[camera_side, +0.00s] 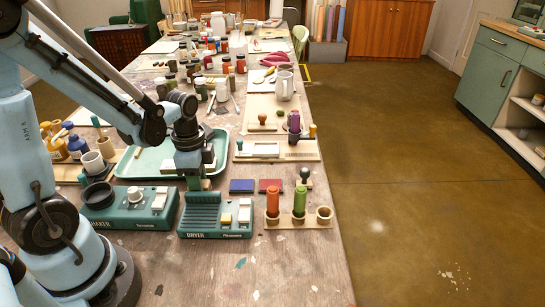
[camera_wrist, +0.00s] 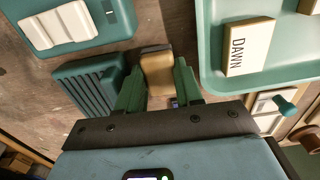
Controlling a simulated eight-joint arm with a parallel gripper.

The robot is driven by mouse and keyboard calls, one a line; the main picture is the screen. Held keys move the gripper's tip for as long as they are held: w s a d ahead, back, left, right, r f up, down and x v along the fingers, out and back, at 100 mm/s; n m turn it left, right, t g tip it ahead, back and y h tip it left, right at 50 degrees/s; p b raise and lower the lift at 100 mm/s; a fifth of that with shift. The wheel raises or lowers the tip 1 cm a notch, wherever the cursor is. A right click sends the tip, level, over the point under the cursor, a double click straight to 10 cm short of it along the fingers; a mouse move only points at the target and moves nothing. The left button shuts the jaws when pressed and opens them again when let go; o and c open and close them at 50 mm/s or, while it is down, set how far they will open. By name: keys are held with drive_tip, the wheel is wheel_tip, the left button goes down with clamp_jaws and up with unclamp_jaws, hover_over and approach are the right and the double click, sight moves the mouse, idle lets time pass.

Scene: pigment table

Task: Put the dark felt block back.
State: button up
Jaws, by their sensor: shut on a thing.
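My gripper (camera_wrist: 157,92) has its two green fingers on either side of a tan and brown block (camera_wrist: 157,72). It is shut on this block. In the side view my gripper (camera_side: 194,180) is low, between the green tray and the green dryer (camera_side: 213,228). The block is not clear there.
The green tray (camera_side: 222,150) holds a block marked DAWN (camera_wrist: 249,46). The green shaker (camera_side: 130,216) stands left of the dryer. Blue (camera_side: 242,186) and red (camera_side: 270,186) pads lie to the right, behind a wooden stand (camera_side: 286,222) with orange and green cylinders.

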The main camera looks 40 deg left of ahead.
drive_tip(key=shift+f, duration=0.4)
drive_tip(key=shift+f, duration=0.1)
drive_tip(key=o, duration=0.7)
wheel_tip(320, 180, up, 12)
drive_tip(key=shift+w+d+r+n+t, duration=0.15)
drive_tip(key=shift+d+r+n+t, duration=0.05)
drive_tip(key=shift+d+n+t, duration=1.2)
drive_tip(key=shift+w+d+r+n+t, duration=0.2)
drive_tip(key=shift+d+n+t, duration=0.9)
drive_tip(key=shift+n, duration=0.5)
drive_tip(key=shift+w+d+r+n+t, duration=0.1)
drive_tip(key=shift+d+r+n+t, duration=0.1)
drive_tip(key=shift+d+n+t, duration=1.05)
drive_tip(key=shift+n, duration=0.25)
